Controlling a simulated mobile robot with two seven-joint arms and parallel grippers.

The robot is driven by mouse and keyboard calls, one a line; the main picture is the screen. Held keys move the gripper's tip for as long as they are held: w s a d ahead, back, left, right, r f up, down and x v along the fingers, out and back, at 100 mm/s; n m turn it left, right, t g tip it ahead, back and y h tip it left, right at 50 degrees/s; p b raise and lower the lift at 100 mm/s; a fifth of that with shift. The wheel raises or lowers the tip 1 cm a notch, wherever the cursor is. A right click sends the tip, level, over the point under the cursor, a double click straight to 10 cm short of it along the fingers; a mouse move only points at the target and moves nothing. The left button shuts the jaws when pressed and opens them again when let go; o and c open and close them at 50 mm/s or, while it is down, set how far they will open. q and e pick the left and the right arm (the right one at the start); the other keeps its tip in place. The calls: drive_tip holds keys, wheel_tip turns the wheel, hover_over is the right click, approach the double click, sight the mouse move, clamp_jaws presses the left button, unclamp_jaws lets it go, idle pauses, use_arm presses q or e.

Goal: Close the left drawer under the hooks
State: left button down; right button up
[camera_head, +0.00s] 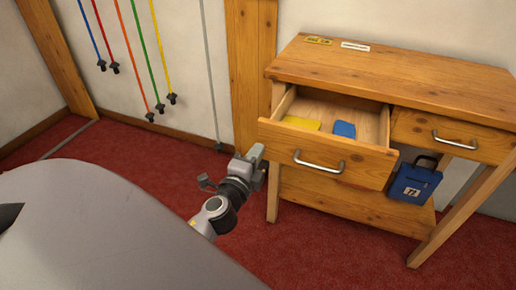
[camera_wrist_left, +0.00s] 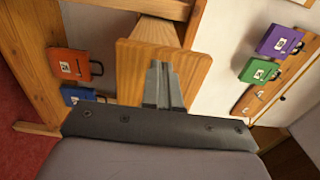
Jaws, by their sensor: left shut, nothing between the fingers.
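The left drawer (camera_head: 325,158) of the wooden bench is pulled out, with a metal handle on its front. A yellow item (camera_head: 301,123) and a blue item (camera_head: 344,129) lie inside. The right drawer (camera_head: 452,135) beside it looks shut. My left gripper (camera_head: 256,154) is just left of the open drawer's front, near its left end. In the left wrist view its fingers (camera_wrist_left: 164,86) are together and empty, before a wooden panel (camera_wrist_left: 198,72) that appears to be the drawer front. I cannot tell whether they touch it. My right gripper is out of view.
A blue bag (camera_head: 415,181) hangs below the right drawer. A lower wooden panel (camera_head: 352,206) sits under the left one. Coloured cords (camera_head: 135,40) hang on the wall at left. The wrist view shows orange (camera_wrist_left: 75,63), purple (camera_wrist_left: 279,40) and green (camera_wrist_left: 259,70) bags. Red carpet is clear in front.

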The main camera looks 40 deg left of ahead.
use_arm(q)
drive_tip(key=shift+w+a, duration=0.2)
drive_tip(key=shift+w, duration=0.4)
drive_tip(key=shift+w, duration=0.15)
